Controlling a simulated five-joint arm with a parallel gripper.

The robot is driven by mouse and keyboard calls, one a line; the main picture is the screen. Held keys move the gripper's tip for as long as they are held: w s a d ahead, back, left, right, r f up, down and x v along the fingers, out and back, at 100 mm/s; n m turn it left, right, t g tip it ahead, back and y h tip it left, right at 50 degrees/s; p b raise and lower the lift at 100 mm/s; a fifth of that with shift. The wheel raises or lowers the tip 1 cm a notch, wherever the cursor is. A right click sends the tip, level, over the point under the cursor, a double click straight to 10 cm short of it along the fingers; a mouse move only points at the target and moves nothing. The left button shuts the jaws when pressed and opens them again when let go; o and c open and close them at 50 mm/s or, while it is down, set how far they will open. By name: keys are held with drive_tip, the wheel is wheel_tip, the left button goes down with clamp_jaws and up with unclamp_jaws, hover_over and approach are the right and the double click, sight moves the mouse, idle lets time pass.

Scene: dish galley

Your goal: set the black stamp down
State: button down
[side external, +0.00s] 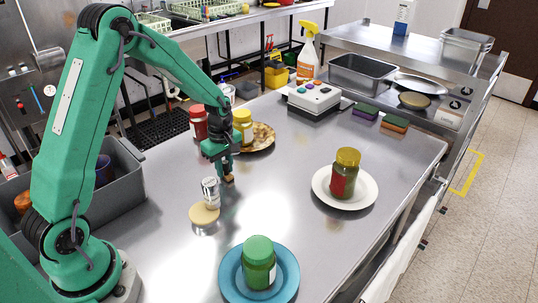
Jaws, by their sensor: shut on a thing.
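My gripper (226,168) points down over the middle of the steel table, shut on a small dark thing with a tan underside. I take this to be the black stamp (228,179). It is small and mostly hidden by the fingers. It is low, close to the table top; I cannot tell whether it touches.
Behind my gripper are a red-labelled jar (198,124) and a brown patterned plate (264,140) with a yellow jar (243,122). A white plate (366,199) and a blue plate (228,279) each bear a jar. A grey bin (122,203) is left. Bare steel lies right of my gripper.

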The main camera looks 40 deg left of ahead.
sight(224, 161)
drive_tip(key=c, duration=1.3)
unclamp_jaws()
drive_tip(key=shift+f, duration=0.1)
drive_tip(key=shift+o, duration=0.2)
wheel_tip(224, 161, up, 12)
drive_tip(key=shift+f, duration=0.25)
drive_tip(key=shift+r, duration=0.4)
